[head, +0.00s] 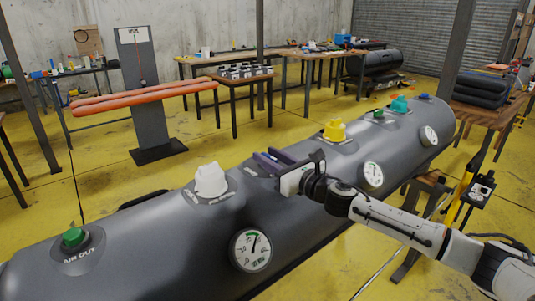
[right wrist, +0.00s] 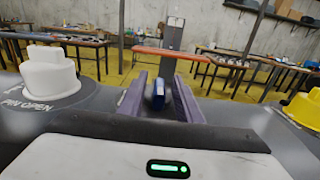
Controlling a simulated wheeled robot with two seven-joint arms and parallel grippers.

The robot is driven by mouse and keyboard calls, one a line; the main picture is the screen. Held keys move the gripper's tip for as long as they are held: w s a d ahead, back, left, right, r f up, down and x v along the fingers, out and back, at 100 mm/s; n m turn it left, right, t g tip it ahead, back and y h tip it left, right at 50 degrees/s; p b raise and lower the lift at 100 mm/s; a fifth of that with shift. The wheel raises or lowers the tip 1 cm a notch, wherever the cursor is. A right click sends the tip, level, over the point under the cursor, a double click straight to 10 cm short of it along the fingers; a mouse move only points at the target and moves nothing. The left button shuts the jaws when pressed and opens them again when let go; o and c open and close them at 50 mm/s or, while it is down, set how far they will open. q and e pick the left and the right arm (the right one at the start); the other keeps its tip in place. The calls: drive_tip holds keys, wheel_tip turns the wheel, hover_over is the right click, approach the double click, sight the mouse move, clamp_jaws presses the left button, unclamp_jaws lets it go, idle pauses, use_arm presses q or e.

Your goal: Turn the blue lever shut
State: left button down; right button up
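The blue lever (right wrist: 158,94) shows in the right wrist view between the two purple fingers of my right gripper (right wrist: 157,92). A gap shows between the lever and each finger, so the gripper is open around it. In the head view my right gripper (head: 266,159) is low over the top of the grey inflatable tube, between the white and yellow knobs. The blue lever cannot be made out there; the gripper hides that spot. My left gripper is not in view.
On the grey tube (head: 310,205) sit a white knob (head: 211,180), a yellow knob (head: 335,130), a teal knob (head: 399,104), green buttons (head: 74,237) and several gauges (head: 251,250). Tables and a post with orange tubes (head: 145,97) stand behind, across open yellow floor.

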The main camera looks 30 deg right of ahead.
drive_tip(key=shift+w, duration=0.35)
drive_tip(key=shift+c, duration=0.2)
drive_tip(key=c, duration=0.7)
clamp_jaws()
drive_tip(key=shift+a, duration=0.1)
